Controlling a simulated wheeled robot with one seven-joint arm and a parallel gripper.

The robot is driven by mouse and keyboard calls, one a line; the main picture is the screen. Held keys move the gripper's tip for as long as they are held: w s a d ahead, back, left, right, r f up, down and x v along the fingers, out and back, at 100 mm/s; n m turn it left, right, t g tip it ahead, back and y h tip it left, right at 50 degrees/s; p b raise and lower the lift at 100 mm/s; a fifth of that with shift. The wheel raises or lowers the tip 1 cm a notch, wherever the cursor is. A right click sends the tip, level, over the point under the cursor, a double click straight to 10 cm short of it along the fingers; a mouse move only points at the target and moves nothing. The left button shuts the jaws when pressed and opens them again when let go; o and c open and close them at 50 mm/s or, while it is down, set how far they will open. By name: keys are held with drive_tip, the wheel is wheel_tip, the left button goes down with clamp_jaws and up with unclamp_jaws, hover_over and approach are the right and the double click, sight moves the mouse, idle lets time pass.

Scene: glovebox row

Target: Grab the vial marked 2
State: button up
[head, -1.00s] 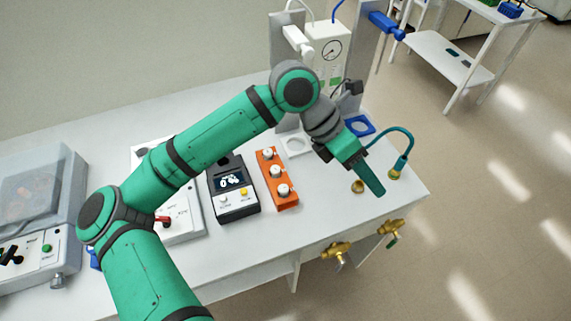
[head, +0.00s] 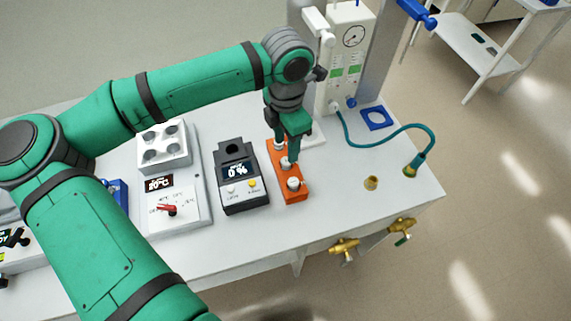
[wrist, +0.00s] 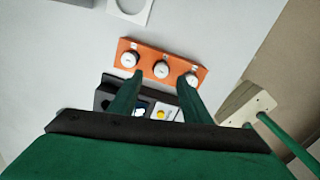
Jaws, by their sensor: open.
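An orange rack (head: 291,195) on the bench holds three white-capped vials in a row; the rack also shows in the wrist view (wrist: 145,71). In the head view the vials are the back vial (head: 280,146), the middle vial (head: 287,164) and the front vial (head: 294,184). Their marks are too small to read, so I cannot tell which is 2. My gripper (head: 286,150) is open and points down over the rack. In the wrist view its two fingers (wrist: 163,82) frame the middle vial (wrist: 161,69). Whether they touch it I cannot tell.
A grey device with a 0 % display (head: 238,172) stands close left of the rack. Further left is a white heater block (head: 165,148). A teal hose (head: 375,148) arches at the right, near a blue square holder (head: 376,118).

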sight(286, 160)
drive_tip(key=shift+s+d+f, duration=0.1)
drive_tip(key=shift+s+f, duration=0.05)
drive_tip(key=shift+f, duration=2.8)
clamp_jaws()
drive_tip(key=shift+r, duration=0.15)
